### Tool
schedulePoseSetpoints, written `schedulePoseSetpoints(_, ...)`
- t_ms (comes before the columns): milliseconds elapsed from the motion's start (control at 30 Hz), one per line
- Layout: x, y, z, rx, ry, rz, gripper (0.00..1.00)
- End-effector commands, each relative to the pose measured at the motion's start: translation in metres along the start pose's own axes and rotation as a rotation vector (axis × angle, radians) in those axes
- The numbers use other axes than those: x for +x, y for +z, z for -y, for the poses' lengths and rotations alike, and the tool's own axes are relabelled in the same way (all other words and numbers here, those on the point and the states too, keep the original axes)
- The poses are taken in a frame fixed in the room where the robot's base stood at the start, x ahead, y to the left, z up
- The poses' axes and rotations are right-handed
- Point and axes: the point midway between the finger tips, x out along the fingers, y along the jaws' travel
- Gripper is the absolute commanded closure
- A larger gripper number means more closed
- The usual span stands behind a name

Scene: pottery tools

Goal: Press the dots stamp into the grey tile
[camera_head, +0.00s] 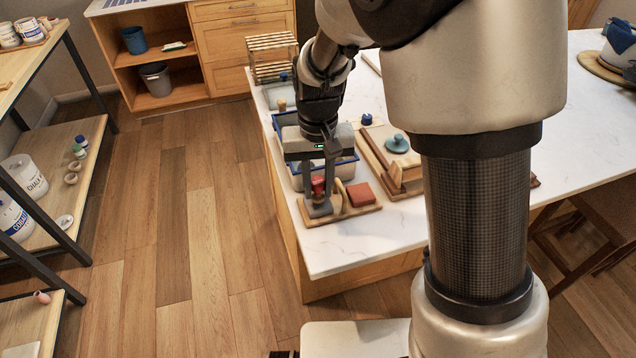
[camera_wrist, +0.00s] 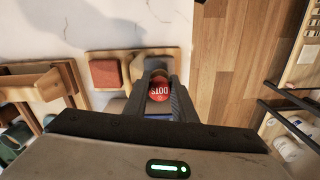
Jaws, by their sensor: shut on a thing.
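My gripper (camera_head: 318,206) points down over the left end of a small wooden board (camera_head: 350,211) at the near corner of the white table. It is shut on a red stamp (camera_head: 318,184), which also shows between the fingers in the wrist view (camera_wrist: 159,90), with lettering on its top that appears to read DOTS upside down. A grey patch, seemingly the grey tile (camera_wrist: 137,68), shows beside the stamp in the wrist view, mostly hidden by the fingers. I cannot tell whether the stamp touches it. A terracotta tile (camera_head: 361,194) lies on the board's other side.
A blue-rimmed tray (camera_head: 345,167) stands just behind the gripper. A larger wooden board (camera_head: 375,155) with wooden pieces and a teal lidded item (camera_head: 397,143) lies to the right. The white tabletop (camera_head: 350,245) is clear in front.

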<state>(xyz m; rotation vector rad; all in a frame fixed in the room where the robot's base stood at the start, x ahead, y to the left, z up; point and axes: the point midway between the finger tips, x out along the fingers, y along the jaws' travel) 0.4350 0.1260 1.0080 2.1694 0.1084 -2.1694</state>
Motion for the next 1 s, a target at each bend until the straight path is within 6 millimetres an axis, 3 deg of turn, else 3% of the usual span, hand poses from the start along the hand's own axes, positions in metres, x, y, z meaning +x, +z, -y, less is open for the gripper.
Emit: schedulePoseSetpoints(1000, 0.010, 0.000, 0.000, 0.000, 0.000, 0.000, 0.98)
